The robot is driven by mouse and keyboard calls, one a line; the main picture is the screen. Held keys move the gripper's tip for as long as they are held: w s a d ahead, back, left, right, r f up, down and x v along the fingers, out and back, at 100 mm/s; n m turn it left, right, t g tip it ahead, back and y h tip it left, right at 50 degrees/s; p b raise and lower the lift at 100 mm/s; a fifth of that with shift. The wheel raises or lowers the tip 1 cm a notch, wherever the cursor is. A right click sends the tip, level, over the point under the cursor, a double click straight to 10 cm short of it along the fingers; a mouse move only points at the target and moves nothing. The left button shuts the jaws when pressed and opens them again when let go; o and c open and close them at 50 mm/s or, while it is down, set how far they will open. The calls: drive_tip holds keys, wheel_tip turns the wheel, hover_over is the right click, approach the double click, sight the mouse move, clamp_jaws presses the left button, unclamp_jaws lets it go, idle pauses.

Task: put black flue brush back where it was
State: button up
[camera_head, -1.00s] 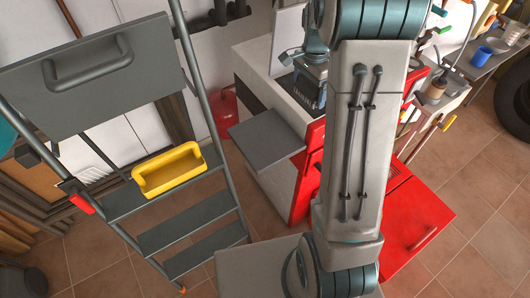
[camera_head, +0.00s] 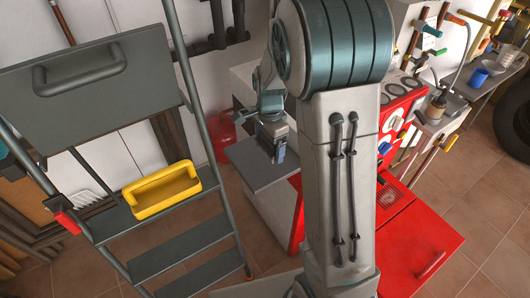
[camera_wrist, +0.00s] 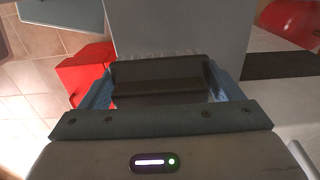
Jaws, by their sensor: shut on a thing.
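My gripper (camera_head: 277,152) hangs over the grey side shelf (camera_head: 247,168) in the head view, left of my upper arm. In the wrist view my gripper (camera_wrist: 160,90) has its two blue-grey fingers on either side of a dark block-like thing, which I take for the black flue brush (camera_wrist: 160,75). The fingers are shut on it. In the head view the brush is too small or hidden to tell apart from the gripper.
The red boiler door (camera_head: 415,245) stands open at the right. A grey stepladder (camera_head: 185,250) carries a yellow tray (camera_head: 162,190) at the left. A red canister (camera_head: 222,135) stands behind the shelf. A workbench with tools and a blue cup (camera_head: 479,76) is at the upper right.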

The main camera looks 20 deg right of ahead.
sight(263, 162)
drive_tip(key=shift+w+a+f, duration=0.25)
drive_tip(key=shift+a, duration=0.2)
drive_tip(key=shift+w+a+f, duration=0.25)
drive_tip(key=shift+a, duration=0.15)
drive_tip(key=shift+f, duration=2.05)
drive_tip(key=shift+f, duration=0.1)
